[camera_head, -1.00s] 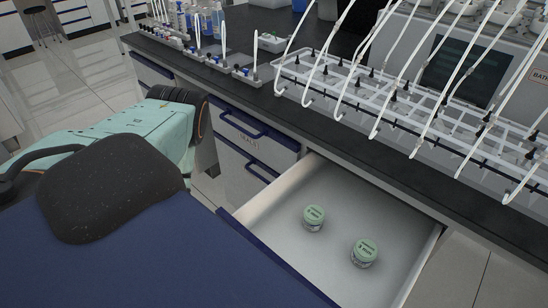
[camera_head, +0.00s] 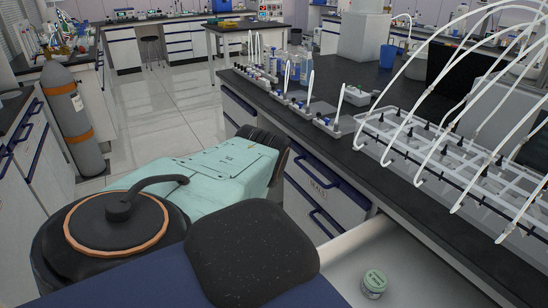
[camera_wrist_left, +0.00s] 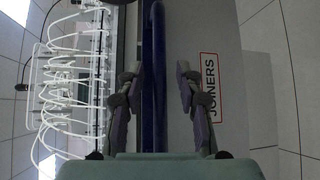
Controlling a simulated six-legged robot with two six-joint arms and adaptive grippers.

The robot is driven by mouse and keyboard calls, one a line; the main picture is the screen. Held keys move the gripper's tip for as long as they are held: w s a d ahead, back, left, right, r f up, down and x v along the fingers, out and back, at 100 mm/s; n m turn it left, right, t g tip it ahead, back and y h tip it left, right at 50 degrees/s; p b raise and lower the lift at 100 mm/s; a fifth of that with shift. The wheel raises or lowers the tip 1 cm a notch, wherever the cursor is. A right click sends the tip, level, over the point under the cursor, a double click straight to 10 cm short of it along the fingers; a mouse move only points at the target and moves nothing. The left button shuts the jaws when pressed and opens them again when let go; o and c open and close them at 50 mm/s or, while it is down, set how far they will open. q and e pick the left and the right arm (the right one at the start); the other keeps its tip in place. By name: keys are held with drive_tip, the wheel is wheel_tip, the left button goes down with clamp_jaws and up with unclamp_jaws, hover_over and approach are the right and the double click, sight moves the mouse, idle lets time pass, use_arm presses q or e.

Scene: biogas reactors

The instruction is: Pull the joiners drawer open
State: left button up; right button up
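In the left wrist view the grey front of the joiners drawer (camera_wrist_left: 229,125) carries a red-edged JOINERS label. Its dark blue bar handle (camera_wrist_left: 154,95) runs between the fingers of my left gripper (camera_wrist_left: 158,70). The fingers are apart, one on each side of the handle, with gaps visible, so it looks open. In the head view a white drawer (camera_head: 420,272) stands open at the lower right, with a green-lidded jar (camera_head: 374,284) inside. Its front and label are hidden, so I cannot tell from that view which drawer it is. My right gripper is not in view.
A shut SEALS drawer (camera_head: 330,190) with a blue handle is left of the open one. The black bench top (camera_head: 375,165) above holds tube racks (camera_head: 425,150) and bottles. A grey gas cylinder (camera_head: 72,120) stands at the left; the tiled floor (camera_head: 160,120) between is clear.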

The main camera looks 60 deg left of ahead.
use_arm(q)
drive_tip(key=v, duration=1.1)
drive_tip(key=shift+s+a, duration=0.2)
drive_tip(key=shift+s, duration=0.05)
drive_tip(key=shift+s, duration=0.1)
idle(0.8)
